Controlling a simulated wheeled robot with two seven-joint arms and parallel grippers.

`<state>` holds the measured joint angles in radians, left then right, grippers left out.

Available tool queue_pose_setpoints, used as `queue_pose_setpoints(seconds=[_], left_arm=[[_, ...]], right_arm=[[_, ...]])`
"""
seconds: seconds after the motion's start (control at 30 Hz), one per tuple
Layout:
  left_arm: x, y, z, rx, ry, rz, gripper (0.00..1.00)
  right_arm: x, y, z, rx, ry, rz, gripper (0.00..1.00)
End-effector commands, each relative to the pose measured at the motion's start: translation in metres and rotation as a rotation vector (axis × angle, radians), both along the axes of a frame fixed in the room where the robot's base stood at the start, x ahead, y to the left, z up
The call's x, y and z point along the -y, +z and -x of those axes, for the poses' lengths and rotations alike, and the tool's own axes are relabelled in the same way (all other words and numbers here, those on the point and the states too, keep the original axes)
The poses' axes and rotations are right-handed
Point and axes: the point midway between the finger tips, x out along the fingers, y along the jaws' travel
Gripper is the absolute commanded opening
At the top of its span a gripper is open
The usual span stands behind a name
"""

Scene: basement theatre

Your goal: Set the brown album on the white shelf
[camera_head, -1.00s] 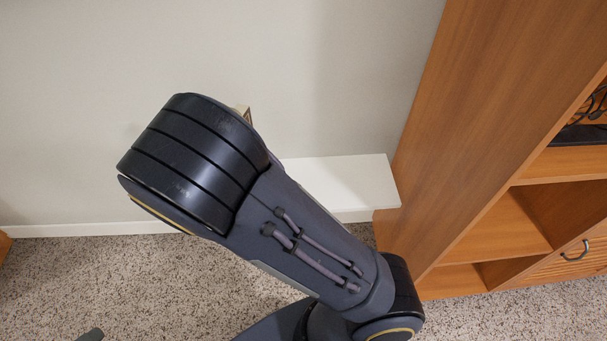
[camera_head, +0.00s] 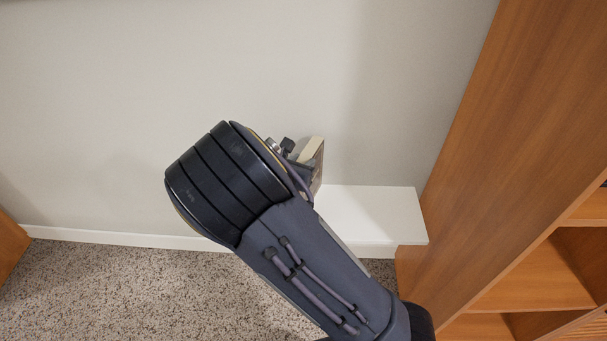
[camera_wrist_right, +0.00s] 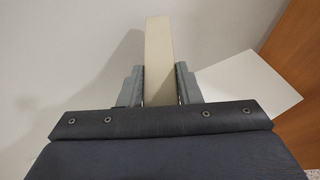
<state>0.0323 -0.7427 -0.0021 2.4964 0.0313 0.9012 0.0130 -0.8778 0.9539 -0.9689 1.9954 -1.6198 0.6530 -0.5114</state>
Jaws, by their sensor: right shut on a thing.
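The album (camera_head: 313,152) shows in the head view as a cream edge with a brownish side, mostly hidden behind my right arm. In the right wrist view its cream edge (camera_wrist_right: 159,60) stands between the two fingers of my right gripper (camera_wrist_right: 160,88), which is shut on it. In the head view the right gripper (camera_head: 297,158) is partly hidden by the wrist. The white shelf (camera_head: 372,214) is low against the wall, to the right of the album. The album is at or near the shelf's left part; I cannot tell whether they touch. My left gripper is not in view.
A tall wooden bookcase (camera_head: 477,150) stands at the shelf's right end. A pale wall (camera_head: 130,100) is behind. Speckled carpet (camera_head: 110,285) lies below. The visible top of the white shelf is bare. A wooden piece (camera_head: 10,242) shows at the left edge.

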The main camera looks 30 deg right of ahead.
Motion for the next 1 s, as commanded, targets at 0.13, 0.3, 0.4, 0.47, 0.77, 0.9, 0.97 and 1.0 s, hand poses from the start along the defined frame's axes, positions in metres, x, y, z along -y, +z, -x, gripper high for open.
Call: queue_pose_setpoints(seconds=[0.13,0.3,0.4,0.47,0.77,0.9,0.97,1.0], left_arm=[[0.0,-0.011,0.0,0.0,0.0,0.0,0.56],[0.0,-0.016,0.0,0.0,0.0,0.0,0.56],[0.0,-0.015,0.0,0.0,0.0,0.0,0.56],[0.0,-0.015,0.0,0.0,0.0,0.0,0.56],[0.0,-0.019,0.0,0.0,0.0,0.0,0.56],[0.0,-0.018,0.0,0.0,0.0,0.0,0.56],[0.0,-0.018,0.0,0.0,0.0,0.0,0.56],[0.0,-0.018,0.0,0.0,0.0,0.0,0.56]], right_arm=[[0.006,-0.02,0.001,-0.002,-0.001,0.006,0.0],[0.006,-0.035,0.0,0.001,-0.001,0.004,0.0],[0.006,-0.036,0.0,0.002,-0.002,0.003,0.0],[0.006,-0.035,0.0,0.003,-0.003,0.003,0.0],[0.006,-0.04,0.001,0.0,-0.002,0.001,0.33],[0.006,-0.04,0.001,0.0,-0.001,0.001,0.52],[0.006,-0.04,0.001,0.0,-0.001,0.001,0.53],[0.006,-0.04,0.001,0.0,-0.001,0.001,0.53]])
